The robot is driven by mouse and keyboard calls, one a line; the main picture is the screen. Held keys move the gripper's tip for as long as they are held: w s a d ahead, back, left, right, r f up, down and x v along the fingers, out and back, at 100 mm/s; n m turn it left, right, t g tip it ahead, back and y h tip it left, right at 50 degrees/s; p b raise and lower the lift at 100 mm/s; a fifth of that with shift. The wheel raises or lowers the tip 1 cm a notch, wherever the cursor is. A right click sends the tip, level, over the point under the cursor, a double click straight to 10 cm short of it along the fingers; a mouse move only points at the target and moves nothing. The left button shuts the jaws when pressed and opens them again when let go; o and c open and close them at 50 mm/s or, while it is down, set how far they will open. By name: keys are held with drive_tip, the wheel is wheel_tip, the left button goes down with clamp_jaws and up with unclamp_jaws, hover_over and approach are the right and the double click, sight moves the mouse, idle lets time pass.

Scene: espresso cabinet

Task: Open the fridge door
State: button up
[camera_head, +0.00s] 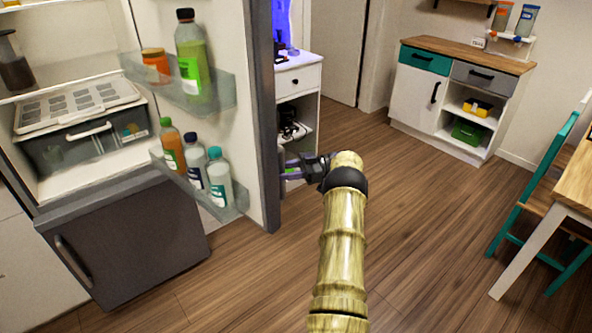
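The fridge door (263,120) stands swung open at the left centre, with its grey outer edge towards my arm. Its inner shelves (228,205) hold several bottles and an orange-lidded jar. The fridge interior (60,105) is exposed at the left, with a dark drawer under a white tray. My gripper (290,168) is at the outer side of the door, close to its lower edge. I cannot tell whether it touches the door. Its fingertips are small and partly hidden beside the door edge, and no door handle shows clearly.
A closed grey lower door (130,240) with a handle is below the fridge compartment. A white cabinet (300,85) stands behind the open door. A wood-topped cabinet (465,90) is at the back right. A chair (545,190) and table (580,170) are at the right. The middle floor is clear.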

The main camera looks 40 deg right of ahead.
drive_tip(key=v, duration=0.6)
drive_tip(key=shift+b, duration=0.4)
drive_tip(key=shift+s+d, duration=0.1)
drive_tip(key=shift+d, duration=0.05)
